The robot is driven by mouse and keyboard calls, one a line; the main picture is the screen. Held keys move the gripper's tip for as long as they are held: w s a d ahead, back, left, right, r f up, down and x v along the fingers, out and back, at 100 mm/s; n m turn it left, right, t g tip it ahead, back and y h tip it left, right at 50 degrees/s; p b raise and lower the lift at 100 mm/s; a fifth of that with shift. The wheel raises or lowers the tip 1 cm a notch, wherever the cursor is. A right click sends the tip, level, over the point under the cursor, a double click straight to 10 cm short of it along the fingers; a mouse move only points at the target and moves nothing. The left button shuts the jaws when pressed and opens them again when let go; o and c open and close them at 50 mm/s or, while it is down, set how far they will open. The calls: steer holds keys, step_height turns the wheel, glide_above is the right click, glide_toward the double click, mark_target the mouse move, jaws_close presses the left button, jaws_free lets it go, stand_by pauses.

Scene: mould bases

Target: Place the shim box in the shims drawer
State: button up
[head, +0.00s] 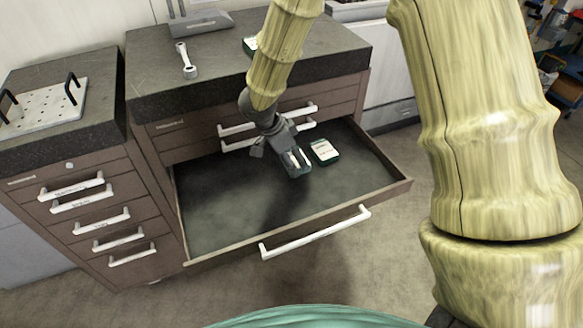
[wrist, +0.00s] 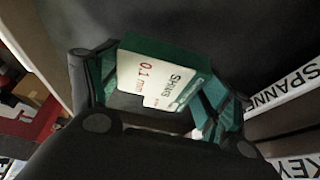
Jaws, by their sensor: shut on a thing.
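My gripper (head: 292,160) reaches down into the open drawer (head: 215,215), near its back. It is shut on a green and white shim box (wrist: 160,72), which sits between the fingers in the wrist view. The box's label reads "SHIMS" and "0.1 mm", and the box is tilted in that view. In the head view the fingers hide part of the held box. I cannot tell whether it touches the drawer floor. The drawer's own label is not visible.
Another green and white box (head: 325,151) lies in the drawer, just right of my gripper. A further green box (head: 250,46) is partly hidden on the worktop. The drawer's front and left floor are clear. Closed-drawer handles (head: 240,128) are behind my gripper.

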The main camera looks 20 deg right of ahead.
steer(key=shift+f, duration=2.1)
steer(key=shift+f, duration=0.15)
steer(key=o, duration=1.2)
steer(key=shift+c, duration=0.2)
steer(key=v, duration=1.2)
